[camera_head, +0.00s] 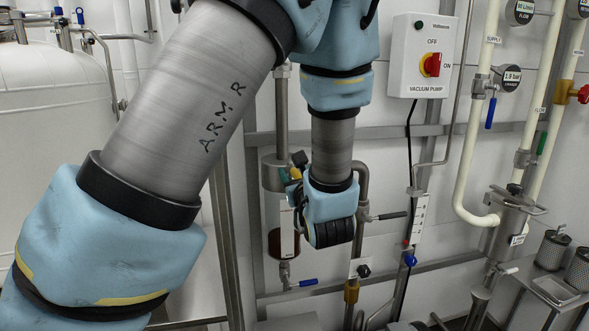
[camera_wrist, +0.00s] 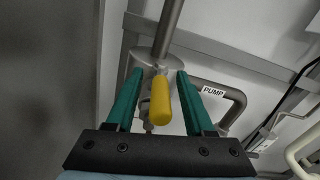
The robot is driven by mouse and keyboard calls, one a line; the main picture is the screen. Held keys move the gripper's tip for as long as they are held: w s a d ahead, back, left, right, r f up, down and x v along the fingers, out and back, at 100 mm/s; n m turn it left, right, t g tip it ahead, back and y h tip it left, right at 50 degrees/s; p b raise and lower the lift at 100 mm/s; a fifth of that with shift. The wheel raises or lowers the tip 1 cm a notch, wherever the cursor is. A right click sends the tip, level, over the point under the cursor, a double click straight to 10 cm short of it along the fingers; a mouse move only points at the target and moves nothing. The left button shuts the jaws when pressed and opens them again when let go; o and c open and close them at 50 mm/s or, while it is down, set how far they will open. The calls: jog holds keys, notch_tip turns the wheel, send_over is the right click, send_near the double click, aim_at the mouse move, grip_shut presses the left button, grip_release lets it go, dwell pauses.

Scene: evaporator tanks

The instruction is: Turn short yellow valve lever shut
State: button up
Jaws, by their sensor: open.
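The short yellow valve lever (camera_wrist: 160,101) shows in the wrist view, hanging from a metal fitting below a grey pipe. My gripper (camera_wrist: 160,73) is open, with one green finger on each side of the lever. Gaps show between the lever and both fingers, so it does not look gripped. The lever points toward the gripper's dark palm bar. In the head view a small yellow spot (camera_head: 295,173) shows beside my wrist, near a steel cylinder; my wrist hides most of the fingers and valve there.
A pipe labelled PUMP (camera_wrist: 213,91) bends close to the right finger. In the head view, a black-handled lever (camera_head: 391,215) lies right of my wrist and a blue-handled valve (camera_head: 303,284) below. A vacuum pump switch box (camera_head: 421,56) hangs above right. A white tank (camera_head: 55,130) stands left.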

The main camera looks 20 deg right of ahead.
grip_shut()
dwell(0.5)
dwell(1.0)
